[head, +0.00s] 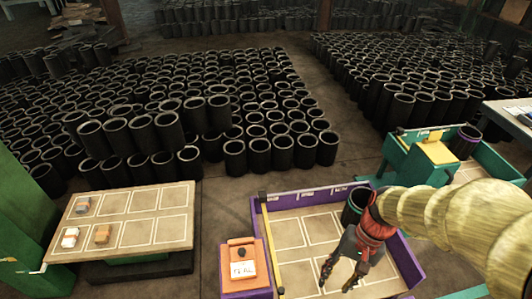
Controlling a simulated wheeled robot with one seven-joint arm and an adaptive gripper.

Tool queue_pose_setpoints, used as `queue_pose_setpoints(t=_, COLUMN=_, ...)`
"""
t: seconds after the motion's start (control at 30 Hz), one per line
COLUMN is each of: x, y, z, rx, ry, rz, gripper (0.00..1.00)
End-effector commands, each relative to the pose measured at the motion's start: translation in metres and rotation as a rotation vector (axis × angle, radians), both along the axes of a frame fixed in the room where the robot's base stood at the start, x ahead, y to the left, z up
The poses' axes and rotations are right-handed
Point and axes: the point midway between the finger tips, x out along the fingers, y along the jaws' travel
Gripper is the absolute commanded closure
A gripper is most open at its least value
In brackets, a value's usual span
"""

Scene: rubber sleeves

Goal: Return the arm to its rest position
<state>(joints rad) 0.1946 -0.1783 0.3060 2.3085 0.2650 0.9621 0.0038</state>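My arm (435,215), covered in a pale yellow ribbed sleeve, reaches in from the right. My gripper (338,286), dark with a red wrist, hangs over the purple-walled tray (325,205). Its two fingers point down and are apart, with nothing visible between them. A black rubber sleeve with a greenish inside (355,205) stands at the back right of this tray, just behind my wrist and partly hidden by it.
A tan board (135,205) with marked squares and several small blocks lies at left. An orange box (242,265) adjoins the purple tray. A green-walled tray (490,160) at right holds a purple-banded sleeve (467,142). Rows of black sleeves (255,150) fill the floor behind.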

Motion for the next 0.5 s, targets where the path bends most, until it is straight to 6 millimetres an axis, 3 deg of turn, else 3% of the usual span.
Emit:
queue_pose_setpoints(t=0.3, x=0.005, y=-0.023, z=0.064, rx=-0.206, ry=-0.327, rz=0.199, gripper=0.61)
queue_pose_setpoints(t=0.5, x=0.0, y=-0.023, z=0.107, rx=-0.293, ry=-0.517, rz=0.273, gripper=0.61)
